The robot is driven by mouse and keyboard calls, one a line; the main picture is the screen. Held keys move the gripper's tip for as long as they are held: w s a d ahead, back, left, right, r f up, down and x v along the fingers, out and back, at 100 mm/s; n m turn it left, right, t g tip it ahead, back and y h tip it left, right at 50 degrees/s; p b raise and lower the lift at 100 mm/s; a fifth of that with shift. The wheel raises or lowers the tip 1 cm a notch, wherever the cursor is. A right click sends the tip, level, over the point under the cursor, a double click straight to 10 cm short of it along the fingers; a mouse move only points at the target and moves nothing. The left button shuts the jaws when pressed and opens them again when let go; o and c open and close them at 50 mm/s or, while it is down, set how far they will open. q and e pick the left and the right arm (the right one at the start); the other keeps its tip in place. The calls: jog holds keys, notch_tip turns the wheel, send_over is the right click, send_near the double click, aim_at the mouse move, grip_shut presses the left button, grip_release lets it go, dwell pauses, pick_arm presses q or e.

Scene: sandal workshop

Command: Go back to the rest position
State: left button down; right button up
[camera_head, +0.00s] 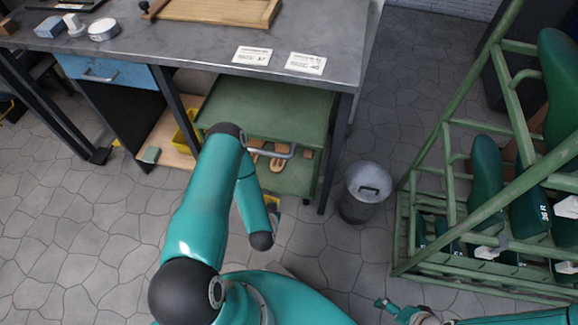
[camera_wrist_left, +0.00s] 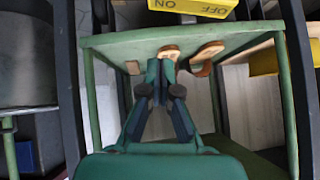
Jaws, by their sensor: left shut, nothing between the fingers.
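My left arm (camera_head: 205,195) reaches over the floor in front of the workbench in the head view. My left gripper (camera_wrist_left: 161,72) shows in the left wrist view, its fingers together and empty. In that picture its tips lie just below two tan sandal soles (camera_wrist_left: 207,54) on a green shelf trolley (camera_wrist_left: 125,45). I cannot tell the distance between them. In the head view the left fingers are hidden or not distinct. My right gripper (camera_head: 384,304) is small at the bottom edge, right of the middle; its finger state is unclear.
A grey workbench (camera_head: 180,50) spans the top left, with the green trolley (camera_head: 290,105) under it. A lidded metal bin (camera_head: 365,195) stands right of the trolley. A green rack (camera_head: 410,235) with green sandal parts fills the right. The lower-left floor is clear.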

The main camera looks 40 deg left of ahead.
pick_arm(q)
jog(key=shift+w, duration=0.1)
jog(key=w+d+r+m+t+h, duration=0.15)
jog(key=w+d+r, duration=0.25)
jog(key=w+r, duration=0.45)
jog(key=w+d+r+m+h, duration=0.2)
jog(key=d+r+h, duration=0.15)
jog(key=d, duration=0.45)
jog(key=s+d+r+n+g+h, duration=0.15)
jog(key=s+d+g, duration=0.3)
jog(key=s, duration=0.45)
jog(key=s+d+g+h, duration=0.35)
jog(key=s+d, duration=0.25)
jog(key=s, duration=0.3)
notch_tip(320, 180, up, 26)
jog(key=p, duration=2.7)
jog(key=shift+r+m+y, duration=0.25)
jog(key=shift+m+y, duration=0.05)
jog(key=shift+y, duration=0.1)
jog(key=shift+g, duration=0.25)
